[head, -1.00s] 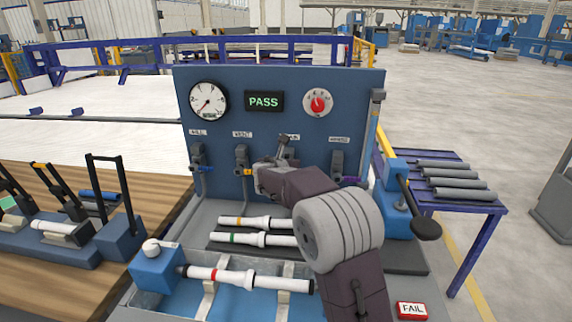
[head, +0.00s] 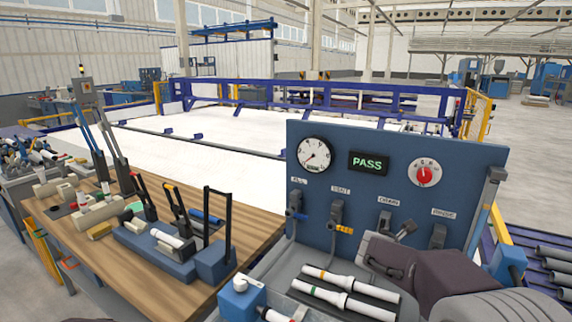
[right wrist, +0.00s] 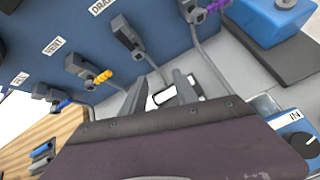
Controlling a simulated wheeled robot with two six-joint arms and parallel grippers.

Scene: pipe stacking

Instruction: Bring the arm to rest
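My right arm comes in from the lower right in the head view, its gripper end (head: 385,252) in front of the panel's drain valve. In the right wrist view the two fingers of my right gripper (right wrist: 160,92) stand apart. A white, dark-tipped piece (right wrist: 165,95) shows beyond the gap, apparently not gripped. My left gripper is in neither current view.
The blue test panel (head: 330,215) has a gauge, a PASS display (head: 368,163), a red knob and several valves. A wooden table (head: 140,275) with clamp fixtures is at left. Grey pipes (head: 552,252) lie on a rack at right.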

